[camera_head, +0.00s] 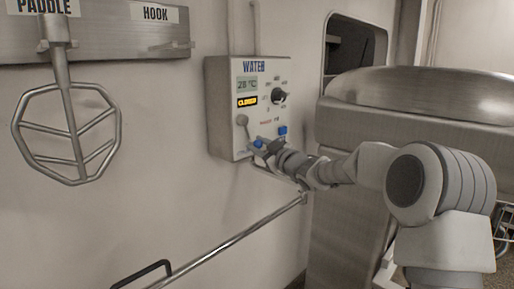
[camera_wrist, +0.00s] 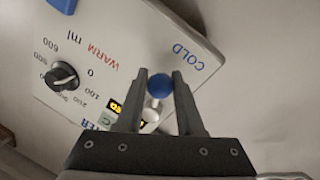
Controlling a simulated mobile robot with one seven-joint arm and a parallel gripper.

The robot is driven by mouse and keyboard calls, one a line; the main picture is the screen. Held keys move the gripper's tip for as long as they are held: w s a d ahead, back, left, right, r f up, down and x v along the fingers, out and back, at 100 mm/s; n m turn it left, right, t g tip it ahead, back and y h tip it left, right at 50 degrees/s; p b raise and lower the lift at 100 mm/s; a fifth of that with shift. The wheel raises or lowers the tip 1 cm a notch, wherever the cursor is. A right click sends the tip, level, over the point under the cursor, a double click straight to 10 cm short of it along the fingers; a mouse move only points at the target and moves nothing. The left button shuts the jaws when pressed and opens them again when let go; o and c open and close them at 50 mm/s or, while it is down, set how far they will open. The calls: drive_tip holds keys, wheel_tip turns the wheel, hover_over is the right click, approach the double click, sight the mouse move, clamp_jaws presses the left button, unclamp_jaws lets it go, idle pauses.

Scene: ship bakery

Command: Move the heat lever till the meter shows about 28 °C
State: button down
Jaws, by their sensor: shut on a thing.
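The white water panel (camera_head: 225,110) is on the wall. Its meter (camera_head: 247,84) reads about 28 °C in small digits. The heat lever has a pale pivot (camera_head: 242,120) and a stem slanting down and right to a blue ball knob (camera_head: 258,143). My gripper (camera_head: 262,147) is shut on that knob at the panel's lower edge. In the wrist view the blue knob (camera_wrist: 160,86) sits between the two fingers of my gripper (camera_wrist: 160,74). The printed word COLD (camera_wrist: 184,57) is near the fingers and WARM (camera_wrist: 101,62) is further left. The fingers partly hide the meter there.
A black dial (camera_head: 280,96) marked in ml and a blue button (camera_head: 283,130) are on the panel's right. An amber CLOSED display (camera_head: 247,101) is below the meter. A paddle (camera_head: 68,135) hangs at left; a metal rail (camera_head: 230,240) runs below the panel.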

drive_tip(key=c, duration=0.5)
unclamp_jaws()
drive_tip(key=shift+c, duration=0.2)
drive_tip(key=v, duration=1.7)
drive_tip(key=shift+s+f, duration=0.15)
drive_tip(key=shift+s, duration=0.05)
drive_tip(key=shift+d, duration=0.1)
drive_tip(key=s+d+r+m+g+h+p, duration=0.1)
drive_tip(key=s+d+m+g+h+p, duration=0.15)
drive_tip(key=s+d+m+h, duration=0.45)
drive_tip(key=s+d+r+m+g+h+p, duration=0.1)
drive_tip(key=s+d+m+h+p, duration=0.25)
drive_tip(key=s+h, duration=0.35)
drive_tip(key=s+a+f+m+g+y+p, duration=0.1)
drive_tip(key=s+a+g, duration=0.2)
drive_tip(key=s, duration=0.7)
drive_tip(key=s+a+f+m+g+y+p, duration=0.1)
drive_tip(key=s+a+g+y, duration=0.1)
drive_tip(key=s, duration=0.8)
drive_tip(key=shift+s+a+f+g+p, duration=0.35)
drive_tip(key=shift+a+g, duration=0.2)
drive_tip(key=shift+a, duration=0.5)
